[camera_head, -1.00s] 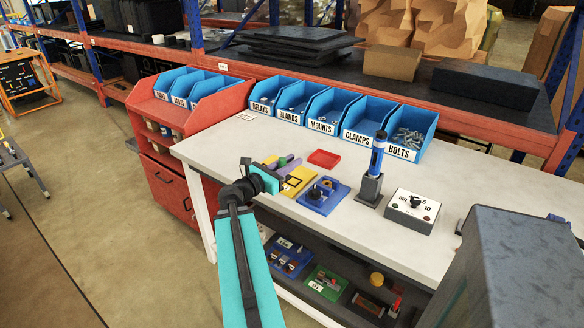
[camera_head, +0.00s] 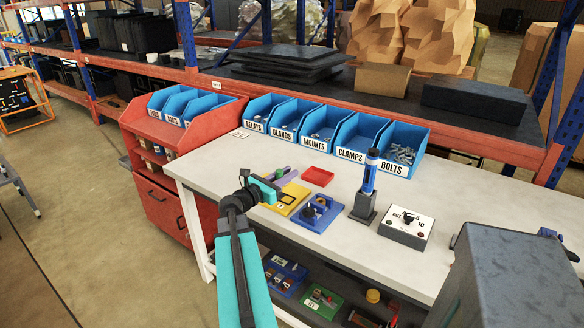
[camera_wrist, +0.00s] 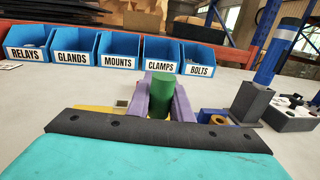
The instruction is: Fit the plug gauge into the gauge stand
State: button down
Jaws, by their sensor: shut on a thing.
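My gripper (camera_wrist: 160,102) has two purple fingers shut on a green cylinder, which I take as the plug gauge (camera_wrist: 160,97). The cylinder's top shows between the fingers in the wrist view; its lower end is hidden. In the head view my gripper (camera_head: 283,177) is over the left part of the bench, above and behind a yellow plate (camera_head: 288,200) with a dark square outline. A dark block (camera_head: 363,208) holds a blue and white cylinder (camera_head: 370,172) upright to the right. I cannot tell which piece is the gauge stand.
A blue fixture (camera_head: 318,215) with a dark knob is beside the yellow plate. A white switch box (camera_head: 406,228) stands farther right. A small red tray (camera_head: 318,176) lies behind. Blue labelled bins (camera_head: 356,140) line the back edge. The bench top (camera_head: 480,210) is bare at right.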

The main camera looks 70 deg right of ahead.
jog(key=w+d+f+p, duration=0.1)
jog(key=w+d, duration=0.1)
jog(key=d, duration=0.9)
jog(key=shift+w+p, duration=0.3)
jog(key=shift+p, duration=0.1)
jog(key=shift+f, duration=0.1)
jog(key=shift+f+p, duration=0.4)
jog(key=shift+f, duration=1.3)
jog(key=c, duration=1.6)
grip_release()
jog(key=b+v, duration=0.2)
jog(key=v, duration=0.9)
jog(key=shift+a, duration=0.2)
jog(key=shift+w+a, duration=0.15)
jog(key=shift+a, duration=0.1)
